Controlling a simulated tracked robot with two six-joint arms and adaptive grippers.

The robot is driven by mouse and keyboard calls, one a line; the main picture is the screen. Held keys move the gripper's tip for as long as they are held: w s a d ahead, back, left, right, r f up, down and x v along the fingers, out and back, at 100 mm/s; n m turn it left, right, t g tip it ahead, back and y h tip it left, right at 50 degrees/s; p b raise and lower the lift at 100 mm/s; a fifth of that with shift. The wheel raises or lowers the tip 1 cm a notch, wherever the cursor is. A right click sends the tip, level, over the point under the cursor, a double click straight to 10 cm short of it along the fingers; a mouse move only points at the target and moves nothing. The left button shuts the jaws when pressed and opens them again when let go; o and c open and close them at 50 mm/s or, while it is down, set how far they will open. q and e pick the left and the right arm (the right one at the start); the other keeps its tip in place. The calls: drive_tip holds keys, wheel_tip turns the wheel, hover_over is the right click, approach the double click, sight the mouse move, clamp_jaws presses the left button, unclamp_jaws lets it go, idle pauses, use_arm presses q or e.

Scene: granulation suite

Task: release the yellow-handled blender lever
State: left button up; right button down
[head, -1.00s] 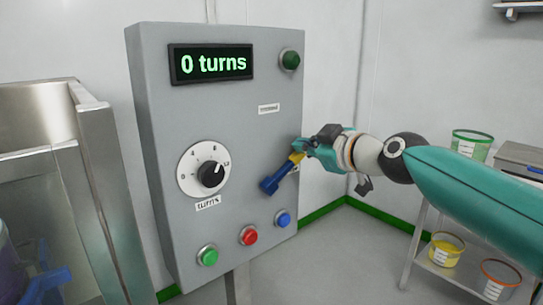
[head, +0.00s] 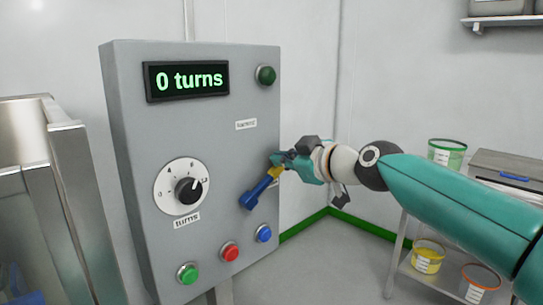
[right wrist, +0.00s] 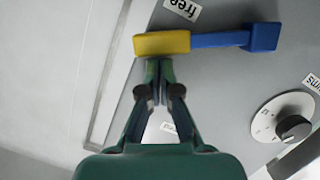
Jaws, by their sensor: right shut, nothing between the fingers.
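The lever has a blue arm (head: 259,189) and a yellow handle (head: 276,173), and sits on the right part of the grey panel's face. It slants up and right from its blue hub to the handle. In the right wrist view the yellow handle (right wrist: 162,43) lies just beyond my fingertips, with the blue arm (right wrist: 218,40) running right to the hub. My right gripper (right wrist: 158,68) is shut and empty. Its fingertips are at the handle's near edge, touching or almost touching; the handle is not between them. My left gripper is not in view.
The grey control panel (head: 135,180) has a display reading "0 turns" (head: 187,80), a turns dial (head: 182,187), a green lamp (head: 265,75) and green, red and blue buttons (head: 229,252). A "free" label (right wrist: 183,8) is near the lever. A shelf cart with tubs (head: 428,255) stands right.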

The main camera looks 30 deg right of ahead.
drive_tip(key=r+p, duration=0.1)
drive_tip(key=a+r+p, duration=0.1)
drive_tip(key=r, duration=0.1)
drive_tip(key=shift+s+a+r, duration=0.15)
drive_tip(key=shift+s+a, duration=0.05)
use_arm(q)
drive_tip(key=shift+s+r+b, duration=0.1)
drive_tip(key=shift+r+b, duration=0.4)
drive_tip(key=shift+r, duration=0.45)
use_arm(e)
approach(267, 144)
drive_tip(key=v, duration=0.3)
drive_tip(key=shift+s+a, duration=0.15)
drive_tip(key=shift+s, duration=0.3)
drive_tip(key=shift+f, duration=0.2)
